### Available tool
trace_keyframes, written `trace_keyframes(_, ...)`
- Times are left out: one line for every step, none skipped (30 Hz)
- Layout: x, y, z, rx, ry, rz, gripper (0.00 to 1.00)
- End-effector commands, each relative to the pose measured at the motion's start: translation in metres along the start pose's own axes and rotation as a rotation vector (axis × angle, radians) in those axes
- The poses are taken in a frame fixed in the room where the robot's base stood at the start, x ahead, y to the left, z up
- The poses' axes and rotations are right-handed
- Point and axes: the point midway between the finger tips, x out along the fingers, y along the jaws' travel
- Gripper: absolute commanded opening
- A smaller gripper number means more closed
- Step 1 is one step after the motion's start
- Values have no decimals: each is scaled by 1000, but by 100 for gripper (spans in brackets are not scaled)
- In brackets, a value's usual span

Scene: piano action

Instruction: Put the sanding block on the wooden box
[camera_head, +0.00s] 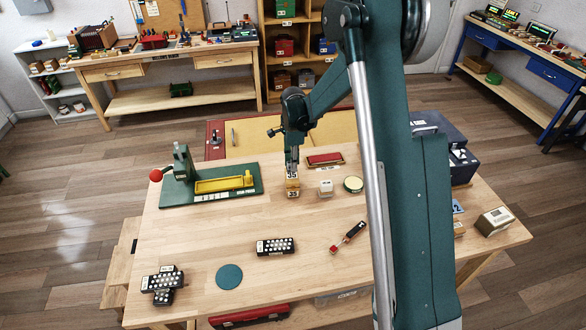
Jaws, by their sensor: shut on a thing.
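My gripper (292,172) points down over the back middle of the workbench. It is shut on a small tan block (292,180) with a dark-printed pale label. Directly below it is a similar small tan block (293,193) with a label, on the bench top. The two look stacked; I cannot tell whether they touch. Which of them is the sanding block or the wooden box is too small to tell. A beige box (495,221) with a dark panel stands at the bench's right end, apart from my gripper.
A green press (210,184) stands left. A black button box (275,246) and a red-tipped tool (348,237) lie in front. Bench between is clear.

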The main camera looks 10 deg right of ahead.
Motion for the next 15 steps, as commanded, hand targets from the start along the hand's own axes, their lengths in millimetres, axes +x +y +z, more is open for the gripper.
trace_keyframes(6, 0, 0, 0, 0, 0, 3)
trace_keyframes(9, 0, 0, 0, 0, 0, 3)
trace_keyframes(13, 0, 0, 0, 0, 0, 3)
trace_keyframes(16, 0, 0, 0, 0, 0, 3)
trace_keyframes(19, 0, 0, 0, 0, 0, 3)
trace_keyframes(22, 0, 0, 0, 0, 0, 3)
trace_keyframes(24, 0, 0, 0, 0, 0, 3)
trace_keyframes(26, 0, 0, 0, 0, 0, 3)
trace_keyframes(28, 0, 0, 0, 0, 0, 3)
trace_keyframes(28, 0, 0, 0, 0, 0, 3)
trace_keyframes(28, 0, 0, 0, 0, 0, 3)
trace_keyframes(28, 0, 0, 0, 0, 0, 3)
trace_keyframes(28, 0, 0, 0, 0, 0, 3)
trace_keyframes(28, 0, 0, 0, 0, 0, 3)
trace_keyframes(28, 0, 0, 0, 0, 0, 3)
